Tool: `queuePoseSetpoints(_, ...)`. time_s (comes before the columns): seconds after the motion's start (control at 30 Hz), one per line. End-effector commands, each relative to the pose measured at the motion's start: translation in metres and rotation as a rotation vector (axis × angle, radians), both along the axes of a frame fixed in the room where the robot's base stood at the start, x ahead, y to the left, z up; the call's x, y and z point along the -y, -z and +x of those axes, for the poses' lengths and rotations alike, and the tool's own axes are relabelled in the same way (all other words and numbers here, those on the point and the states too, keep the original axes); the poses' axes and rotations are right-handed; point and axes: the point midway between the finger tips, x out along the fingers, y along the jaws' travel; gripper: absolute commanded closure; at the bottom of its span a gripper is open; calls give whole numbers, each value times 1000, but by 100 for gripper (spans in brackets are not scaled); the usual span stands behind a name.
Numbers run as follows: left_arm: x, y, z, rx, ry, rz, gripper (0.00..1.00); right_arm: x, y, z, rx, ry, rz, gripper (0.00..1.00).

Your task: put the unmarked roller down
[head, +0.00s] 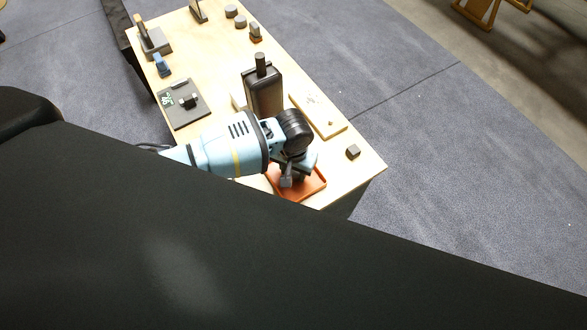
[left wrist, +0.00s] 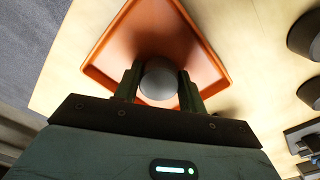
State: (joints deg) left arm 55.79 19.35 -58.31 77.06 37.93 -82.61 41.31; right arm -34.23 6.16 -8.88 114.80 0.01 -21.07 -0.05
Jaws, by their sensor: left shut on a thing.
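My left gripper (head: 287,180) is over the orange tray (head: 313,190) at the near end of the wooden table. In the left wrist view, the gripper (left wrist: 160,82) is shut on a grey roller (left wrist: 158,78), seen end-on as a plain round face between the two dark fingers. No mark shows on that face; its sides are mostly hidden. The orange tray (left wrist: 207,62) lies beneath and around it in that view. I cannot tell whether the roller touches the tray floor. My right gripper is not in view.
A tall dark container (head: 263,92) stands beyond my left arm. A pale board (head: 318,115) and a small dark block (head: 353,151) lie to the right. A dark panel (head: 181,105) lies at left; several small grey pieces sit at the far end.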

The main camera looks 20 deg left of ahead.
Motion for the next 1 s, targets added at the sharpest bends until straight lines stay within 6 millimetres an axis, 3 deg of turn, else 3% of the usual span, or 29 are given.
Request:
queuePoseSetpoints(0.23, 0, 4, 0, 0, -1, -1, 82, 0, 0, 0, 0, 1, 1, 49)
queuePoseSetpoints(0.27, 0, 3, 0, 0, -1, -1, 57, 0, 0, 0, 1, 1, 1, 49)
queuePoseSetpoints(0.4, 0, 3, 0, 0, -1, -1, 38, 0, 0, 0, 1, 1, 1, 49)
queuePoseSetpoints(0.77, 0, -1, 0, 2, 0, 1, 38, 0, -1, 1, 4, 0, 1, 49)
queuePoseSetpoints(1.0, 0, -38, 2, 6, -1, -1, 38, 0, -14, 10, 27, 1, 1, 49)
